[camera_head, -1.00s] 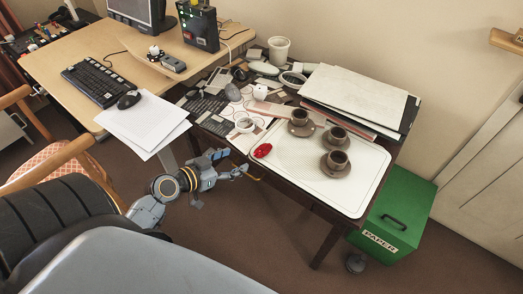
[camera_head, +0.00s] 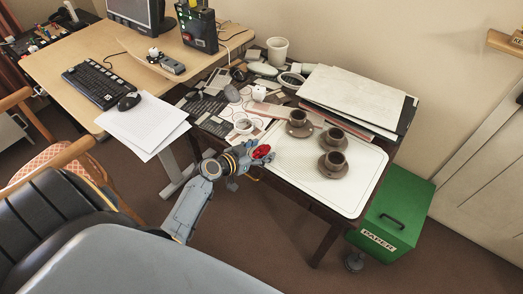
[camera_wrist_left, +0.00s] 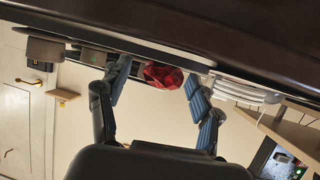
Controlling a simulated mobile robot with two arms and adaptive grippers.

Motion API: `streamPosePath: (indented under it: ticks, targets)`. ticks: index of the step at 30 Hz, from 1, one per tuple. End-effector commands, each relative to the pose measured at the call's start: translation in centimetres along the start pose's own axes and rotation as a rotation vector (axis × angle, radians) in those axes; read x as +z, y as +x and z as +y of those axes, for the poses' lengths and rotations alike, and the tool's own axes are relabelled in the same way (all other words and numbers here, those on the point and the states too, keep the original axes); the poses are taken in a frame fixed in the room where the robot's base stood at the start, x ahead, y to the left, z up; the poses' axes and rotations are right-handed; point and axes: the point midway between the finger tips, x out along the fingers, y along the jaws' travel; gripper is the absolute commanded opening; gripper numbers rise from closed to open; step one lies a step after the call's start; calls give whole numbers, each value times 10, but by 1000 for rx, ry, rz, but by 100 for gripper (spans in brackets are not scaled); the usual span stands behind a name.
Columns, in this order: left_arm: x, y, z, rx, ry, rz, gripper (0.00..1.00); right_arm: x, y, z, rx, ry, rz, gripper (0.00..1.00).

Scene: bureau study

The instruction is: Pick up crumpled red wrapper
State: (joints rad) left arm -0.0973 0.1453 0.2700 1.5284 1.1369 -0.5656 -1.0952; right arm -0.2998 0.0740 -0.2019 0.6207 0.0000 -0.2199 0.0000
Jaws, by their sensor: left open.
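The crumpled red wrapper (camera_head: 262,151) lies near the left edge of the white tray (camera_head: 337,196) on the dark side table. In the left wrist view the wrapper (camera_wrist_left: 163,76) shows between the two fingers of my left gripper (camera_wrist_left: 158,88). The fingers stand apart on either side of it, with a gap to the finger on the right. In the head view my left gripper (camera_head: 250,158) is at the tray's left edge, right beside the wrapper, and partly hides it. My right gripper is in neither view.
Several brown cups on saucers, including one cup (camera_head: 334,161), stand on the tray to the right of the wrapper. A green paper bin (camera_head: 395,212) stands on the floor at right. An office chair (camera_head: 60,215) is at left.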

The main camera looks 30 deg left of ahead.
Motion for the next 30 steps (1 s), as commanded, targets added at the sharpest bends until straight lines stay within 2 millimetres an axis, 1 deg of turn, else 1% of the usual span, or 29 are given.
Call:
streamPosePath:
  ticks: [6, 7, 13, 25, 30]
  targets:
    - [0, 1, 0, 0, 1, 0, 64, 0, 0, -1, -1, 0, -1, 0]
    - [0, 1, 0, 0, 0, 0, 60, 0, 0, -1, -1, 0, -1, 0]
    - [0, 1, 0, 0, 1, 0, 28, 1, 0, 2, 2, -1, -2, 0]
    - [-1, 0, 0, -1, 1, 0, 27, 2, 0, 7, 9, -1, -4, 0]
    - [-10, -4, 0, 0, 4, 1, 27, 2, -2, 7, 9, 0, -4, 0]
